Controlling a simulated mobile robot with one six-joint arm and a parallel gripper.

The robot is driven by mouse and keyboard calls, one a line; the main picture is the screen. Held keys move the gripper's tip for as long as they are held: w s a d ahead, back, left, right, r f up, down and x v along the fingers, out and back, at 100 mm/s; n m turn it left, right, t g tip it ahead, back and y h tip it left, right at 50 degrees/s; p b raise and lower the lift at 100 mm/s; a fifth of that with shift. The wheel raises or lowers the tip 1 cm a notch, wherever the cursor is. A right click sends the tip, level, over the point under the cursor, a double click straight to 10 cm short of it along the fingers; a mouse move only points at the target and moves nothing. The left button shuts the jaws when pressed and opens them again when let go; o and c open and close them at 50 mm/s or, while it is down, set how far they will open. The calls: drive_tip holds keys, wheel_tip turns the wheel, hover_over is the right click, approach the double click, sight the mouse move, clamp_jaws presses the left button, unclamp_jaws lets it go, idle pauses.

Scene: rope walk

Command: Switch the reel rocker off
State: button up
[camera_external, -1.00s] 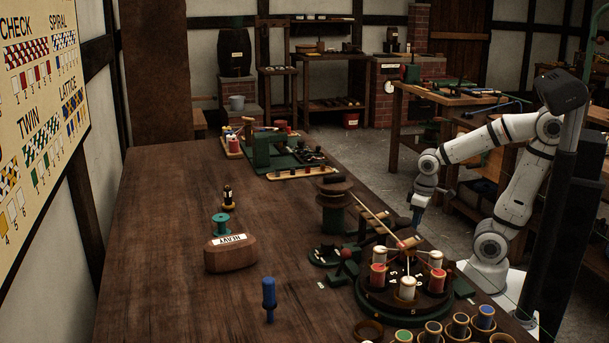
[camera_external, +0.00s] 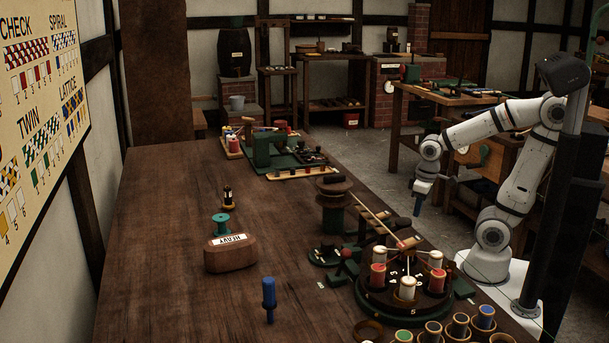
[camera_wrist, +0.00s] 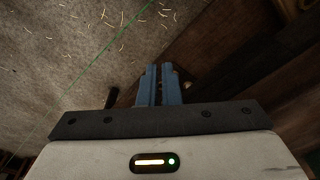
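My gripper (camera_external: 417,210) hangs pointing down off the bench's right side, apart from the reel and the plate. In the wrist view its blue fingers (camera_wrist: 158,85) are together with nothing visible held between them.
A round stand with red and white bobbins (camera_external: 407,288) sits at the bench's front right. A wooden block marked HEAVY (camera_external: 231,258), a teal spool (camera_external: 221,225) and a blue tool (camera_external: 269,297) stand farther left. The bench's left part is clear.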

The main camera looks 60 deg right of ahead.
drive_tip(key=shift+t, duration=0.3)
drive_tip(key=r+p, duration=0.8)
drive_tip(key=r, duration=0.1)
drive_tip(key=r+p, duration=0.8)
drive_tip(key=r, duration=0.2)
drive_tip(key=shift+w+a+r, duration=0.15)
drive_tip(key=shift+w+a, duration=0.05)
clamp_jaws()
wheel_tip(320, 180, up, 9)
drive_tip(key=w+a+n+p, duration=0.2)
drive_tip(key=a+p, duration=0.1)
drive_tip(key=p, duration=0.5)
drive_tip(key=n+g+h+p, duration=0.1)
drive_tip(key=n+g+h, duration=0.1)
drive_tip(key=n+g, duration=0.35)
hover_over(385, 213)
drive_tip(key=w+a, duration=0.3)
wheel_tip(385, 213, down, 5)
drive_tip(key=n+t, duration=0.2)
drive_tip(key=shift+s+d+r+m, duration=0.1)
drive_tip(key=shift+r+m, duration=0.05)
drive_tip(key=shift+m, duration=0.1)
drive_tip(key=p+x, duration=0.1)
drive_tip(key=x, duration=1.3)
drive_tip(key=shift+s, duration=0.1)
